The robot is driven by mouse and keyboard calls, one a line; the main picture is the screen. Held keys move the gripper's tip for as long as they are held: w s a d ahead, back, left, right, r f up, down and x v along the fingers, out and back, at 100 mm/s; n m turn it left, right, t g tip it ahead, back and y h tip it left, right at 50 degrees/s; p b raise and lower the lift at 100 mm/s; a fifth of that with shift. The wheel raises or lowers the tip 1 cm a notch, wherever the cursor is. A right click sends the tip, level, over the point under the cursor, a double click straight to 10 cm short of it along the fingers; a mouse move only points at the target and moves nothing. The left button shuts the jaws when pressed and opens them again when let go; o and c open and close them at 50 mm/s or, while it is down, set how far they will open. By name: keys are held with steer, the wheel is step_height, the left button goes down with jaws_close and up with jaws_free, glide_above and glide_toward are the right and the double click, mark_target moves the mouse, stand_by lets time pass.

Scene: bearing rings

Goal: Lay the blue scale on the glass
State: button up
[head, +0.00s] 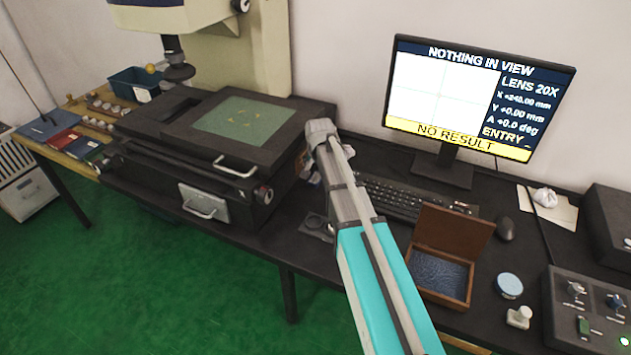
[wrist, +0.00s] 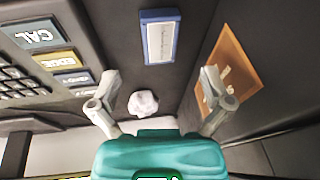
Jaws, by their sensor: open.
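The blue scale (wrist: 160,37), a blue-framed strip with a pale graduated face, lies on a dark surface at the top middle of the wrist view. My gripper (wrist: 159,80) is open and empty, its two fingers apart, with the scale beyond the fingertips and between their lines. In the head view I cannot pick out the scale; my arm hides part of the table. The glass (head: 243,120) is the greenish plate in the dark stage of the measuring machine. Small yellowish marks show on it. My arm's end is to the right of the stage.
A white crumpled ball (wrist: 143,103) and a brown sheet (wrist: 232,70) lie near the gripper, with a keypad (wrist: 45,60) at left. An open wooden box (head: 440,275), keyboard (head: 395,195) and monitor (head: 480,95) stand right of the stage. The monitor reads "NOTHING IN VIEW".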

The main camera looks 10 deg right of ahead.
mark_target(316, 177)
steer(key=shift+b+x, duration=2.5)
steer(key=shift+x, duration=0.1)
steer(key=shift+w, duration=0.1)
steer(key=shift+r, duration=0.1)
steer(key=c, duration=1.4)
steer(key=shift+o, duration=0.2)
steer(key=shift+r, duration=0.2)
